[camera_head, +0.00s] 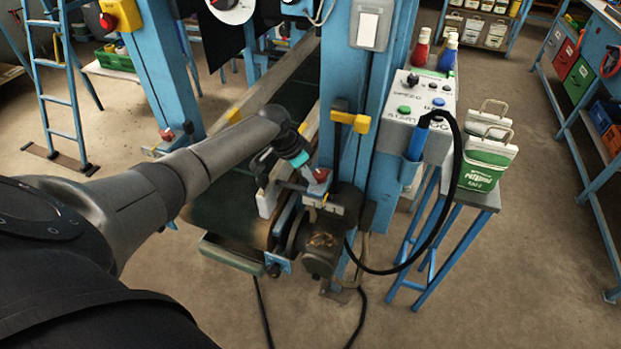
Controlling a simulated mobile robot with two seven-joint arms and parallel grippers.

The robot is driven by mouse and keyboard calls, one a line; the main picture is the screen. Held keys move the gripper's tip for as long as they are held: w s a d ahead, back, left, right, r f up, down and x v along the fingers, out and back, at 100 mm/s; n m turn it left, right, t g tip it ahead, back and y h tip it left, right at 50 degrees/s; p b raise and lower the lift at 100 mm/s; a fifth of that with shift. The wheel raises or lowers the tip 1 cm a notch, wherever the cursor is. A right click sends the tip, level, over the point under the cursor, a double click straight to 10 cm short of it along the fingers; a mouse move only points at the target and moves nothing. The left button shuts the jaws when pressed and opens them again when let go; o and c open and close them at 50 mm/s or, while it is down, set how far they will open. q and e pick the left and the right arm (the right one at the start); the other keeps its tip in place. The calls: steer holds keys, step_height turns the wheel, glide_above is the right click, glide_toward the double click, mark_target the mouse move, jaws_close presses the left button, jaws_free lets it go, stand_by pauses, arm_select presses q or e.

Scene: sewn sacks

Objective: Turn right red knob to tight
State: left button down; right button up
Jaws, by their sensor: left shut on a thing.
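The right red knob (321,174) sits on a small metal bracket at the side of the blue machine's conveyor. My left gripper (311,172) reaches in from the left and is shut on this knob, with part of the knob showing at the fingertips. The knob's underside and its tightness cannot be seen. A second red knob (167,134) is on the far left side of the machine, away from my gripper. My right gripper is not in view.
A yellow handle (350,121) stands just above the knob on the blue column (375,90). A grey control box (420,110) with a looping black cable is to the right. A motor (323,247) is below. Green-and-white sacks (484,165) stand on a blue-legged stand.

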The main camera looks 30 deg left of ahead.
arm_select(q)
steer(key=w+m+g+h+b, duration=0.1)
steer(key=m+b, duration=0.2)
steer(key=b, duration=0.1)
steer(key=w+m+g+b, duration=0.1)
steer(key=m+b, duration=0.3)
steer(key=b, duration=0.1)
steer(key=w+a+m+g+h+b, duration=0.1)
steer(key=m+b, duration=0.3)
steer(key=b, duration=0.1)
steer(key=shift+r+h, duration=0.1)
steer(key=shift+h, duration=0.2)
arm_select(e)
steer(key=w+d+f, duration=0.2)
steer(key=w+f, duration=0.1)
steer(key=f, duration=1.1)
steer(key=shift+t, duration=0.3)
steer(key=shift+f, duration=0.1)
arm_select(q)
steer(key=c, duration=0.8)
jaws_free()
steer(key=shift+d, duration=0.1)
steer(key=shift+o, duration=1.2)
steer(key=shift+s+a, duration=0.1)
steer(key=shift+a, duration=0.1)
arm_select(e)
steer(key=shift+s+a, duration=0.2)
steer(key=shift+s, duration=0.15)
